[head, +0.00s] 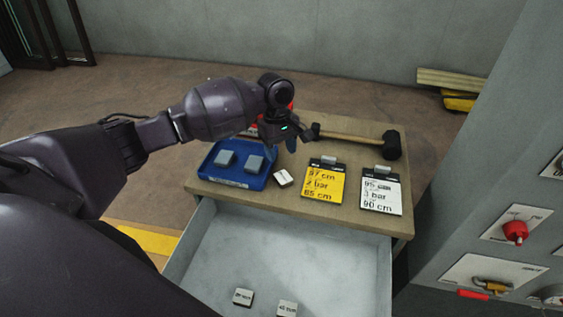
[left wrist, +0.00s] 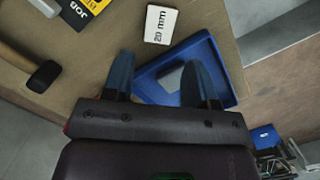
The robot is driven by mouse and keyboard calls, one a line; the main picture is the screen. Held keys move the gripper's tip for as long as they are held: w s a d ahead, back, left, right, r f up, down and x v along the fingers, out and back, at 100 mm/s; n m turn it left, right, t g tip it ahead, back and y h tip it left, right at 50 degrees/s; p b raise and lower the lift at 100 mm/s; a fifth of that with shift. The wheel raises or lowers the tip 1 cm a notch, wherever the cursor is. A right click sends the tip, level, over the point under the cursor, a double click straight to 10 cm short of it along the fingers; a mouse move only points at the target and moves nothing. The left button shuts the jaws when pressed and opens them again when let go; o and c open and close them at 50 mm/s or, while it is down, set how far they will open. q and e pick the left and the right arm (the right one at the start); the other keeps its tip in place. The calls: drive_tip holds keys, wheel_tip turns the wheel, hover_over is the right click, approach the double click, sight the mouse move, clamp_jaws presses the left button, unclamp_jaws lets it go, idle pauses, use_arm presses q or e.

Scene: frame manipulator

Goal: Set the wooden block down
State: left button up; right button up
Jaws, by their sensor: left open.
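A small pale block (head: 283,178) lies on the wooden table top, just right of the blue tray. In the left wrist view this block (left wrist: 161,25) reads "20 mm" and lies beyond my fingertips, apart from them. I cannot tell from its look that it is wood. My left gripper (head: 280,148) is open and empty above the table, close behind the block; its two blue fingers also show in the left wrist view (left wrist: 157,64). My right gripper is not in view.
The blue tray (head: 213,177) holds two grey blocks (head: 225,158). A mallet (head: 391,145), a yellow card (head: 324,183) and a white card (head: 381,192) lie to the right. The open drawer (head: 330,260) below holds two small blocks (head: 243,297). A grey panel stands at right.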

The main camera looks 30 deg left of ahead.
use_arm(q)
drive_tip(key=shift+w+a+r, duration=0.1)
drive_tip(key=shift+a+r, duration=0.1)
drive_tip(key=shift+r, duration=1.5)
